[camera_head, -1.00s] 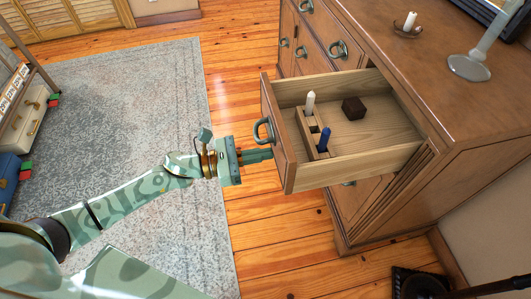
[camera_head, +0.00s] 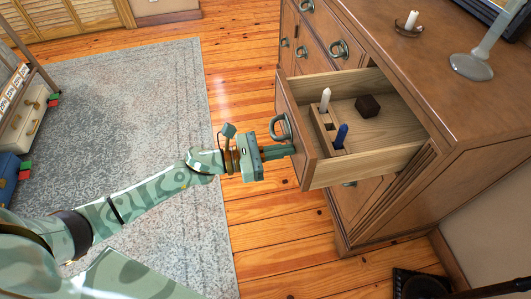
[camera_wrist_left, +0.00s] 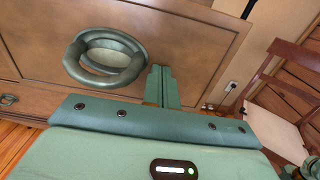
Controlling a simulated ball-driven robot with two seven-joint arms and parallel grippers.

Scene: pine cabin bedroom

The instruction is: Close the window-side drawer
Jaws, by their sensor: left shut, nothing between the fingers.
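The open drawer (camera_head: 375,168) sticks out of the brown wooden dresser (camera_head: 440,115). Its front carries a ring-shaped green metal handle (camera_head: 281,128), which also shows in the left wrist view (camera_wrist_left: 84,66). In the left wrist view the closed fingers (camera_wrist_left: 163,88) point at the drawer front; exact contact is hard to tell.
A candle in a holder (camera_head: 409,24) and a lamp-like base (camera_head: 471,67) stand on the dresser top. Other closed drawers (camera_head: 319,35) sit left of the open one. A grey rug (camera_head: 130,110) and bare wood floor lie left. A chair (camera_wrist_left: 290,95) shows in the wrist view.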

